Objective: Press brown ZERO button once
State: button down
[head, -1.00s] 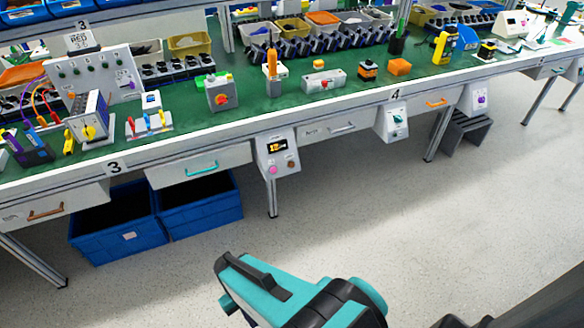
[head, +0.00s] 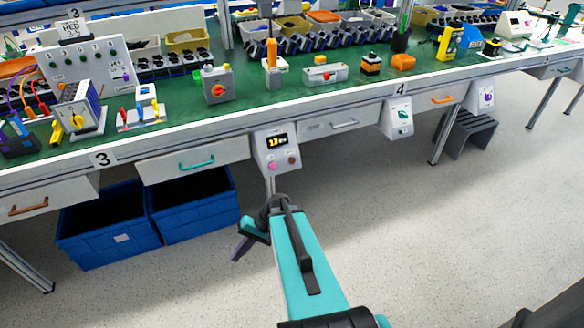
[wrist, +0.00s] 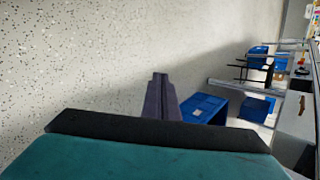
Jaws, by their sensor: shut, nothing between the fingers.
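The brown button (head: 292,160) is a small round knob at the lower right of a white control box (head: 263,148) under the bench front. A pink button (head: 272,166) sits to its left, with a dark display (head: 277,141) showing yellow digits above. The button's lettering is too small to read. My gripper (head: 237,257) is below and left of the box in the head view, apart from it, pointing down and left. Its dark fingers show together and empty in the wrist view (wrist: 159,80). I cannot make out the brown button in the wrist view.
Two blue bins (head: 108,237) stand on the floor left of my gripper. Drawers with a teal handle (head: 197,164) and a grey handle (head: 345,124) flank the box.

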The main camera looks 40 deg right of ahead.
aim_at(292, 161)
jog(key=w+d+r+m+t+b, duration=0.15)
jog(key=d+r+t+b, duration=0.45)
jog(key=d, duration=0.6)
jog(key=w+d+r+m+t+b, duration=0.1)
jog(key=d+r+m+t+b, duration=0.15)
jog(key=d+r, duration=0.8)
jog(key=s+d+r+t+h+b, duration=0.1)
jog(key=s+d+r+t, duration=0.3)
jog(key=d, duration=0.6)
jog(key=shift+s+d+h, duration=0.2)
jog(key=shift+d+h, duration=0.1)
jog(key=shift+h, duration=0.3)
jog(key=shift+w, duration=0.1)
jog(key=shift+w+d+f+b, duration=0.45)
jog(key=shift+w+f, duration=0.25)
jog(key=shift+w, duration=0.45)
jog(key=shift+w+d+f+b, duration=0.3)
jog(key=shift+w+d+f, duration=0.3)
jog(key=shift+w, duration=0.6)
jog(key=shift+w+d+f+b, duration=0.4)
jog(key=shift+w+f, duration=0.4)
jog(key=shift+w, duration=0.35)
jog(key=shift+w+d+f, duration=0.25)
jog(key=shift+w+f, duration=0.15)
jog(key=shift+w, duration=0.25)
jog(key=shift+s+r, duration=0.1)
jog(key=shift+s, duration=0.05)
jog(key=shift+s+a+r, duration=0.3)
jog(key=shift+s, duration=0.25)
